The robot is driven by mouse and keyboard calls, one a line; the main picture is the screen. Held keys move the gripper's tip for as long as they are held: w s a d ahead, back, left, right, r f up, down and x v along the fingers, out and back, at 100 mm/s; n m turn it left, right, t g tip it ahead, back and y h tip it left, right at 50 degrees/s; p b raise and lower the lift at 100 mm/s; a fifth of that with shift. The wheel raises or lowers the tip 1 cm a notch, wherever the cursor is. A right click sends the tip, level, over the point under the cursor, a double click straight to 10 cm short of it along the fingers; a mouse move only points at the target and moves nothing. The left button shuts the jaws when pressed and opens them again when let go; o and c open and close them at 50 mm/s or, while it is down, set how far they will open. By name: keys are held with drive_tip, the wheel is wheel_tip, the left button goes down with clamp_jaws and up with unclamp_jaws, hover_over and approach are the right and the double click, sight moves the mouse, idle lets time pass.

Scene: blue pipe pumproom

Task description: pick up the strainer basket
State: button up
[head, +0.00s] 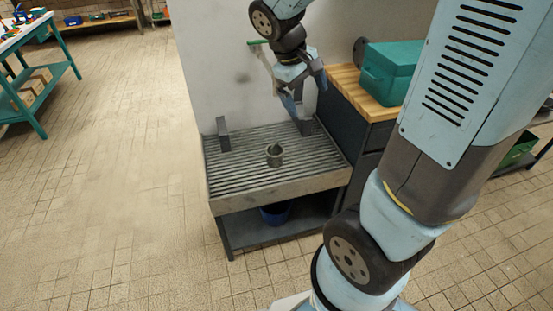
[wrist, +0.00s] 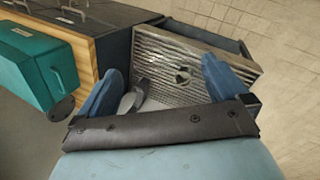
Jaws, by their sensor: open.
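The strainer basket (head: 274,158) looks like a small grey cup with something rising from its top. It stands on the slatted metal bench top (head: 240,188), near the middle. In the wrist view it is a small round grey shape (wrist: 183,76) on the slats, between and beyond my fingers. My gripper (head: 297,98) is open and empty, above the back of the bench and apart from the basket. In the wrist view my gripper's blue fingers (wrist: 162,66) are spread wide.
Grey upright brackets stand at the left (head: 223,134) and back right of the slats. A wooden-topped cabinet with a green box (head: 388,72) adjoins on the right. A blue bucket (head: 275,214) sits below. A wall rises behind. The slats around the basket look clear.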

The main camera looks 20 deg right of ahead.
drive_tip(key=w+a+f+n+g+h, duration=0.1)
drive_tip(key=w+a+f+n+h, duration=0.1)
drive_tip(key=w+f+n+h, duration=0.5)
drive_tip(key=n+t+h, duration=0.2)
drive_tip(key=n+t, duration=1.1)
drive_tip(key=n, duration=0.2)
approach(275, 151)
drive_tip(key=s+a, duration=0.1)
drive_tip(key=s+a+f, duration=0.1)
drive_tip(key=shift+s+a, duration=0.1)
drive_tip(key=shift+s, duration=0.25)
drive_tip(key=shift+f+n+t, duration=0.1)
drive_tip(key=shift+n+t, duration=0.2)
drive_tip(key=shift+w+d, duration=0.25)
drive_tip(key=shift+w, duration=0.05)
drive_tip(key=x, duration=0.7)
drive_tip(key=shift+w+d+f, duration=0.15)
drive_tip(key=shift+w+d, duration=0.1)
drive_tip(key=shift+w, duration=0.05)
drive_tip(key=shift+x, duration=2.65)
drive_tip(key=shift+w+a, duration=0.1)
drive_tip(key=shift+a, duration=0.05)
drive_tip(key=shift+c, duration=0.5)
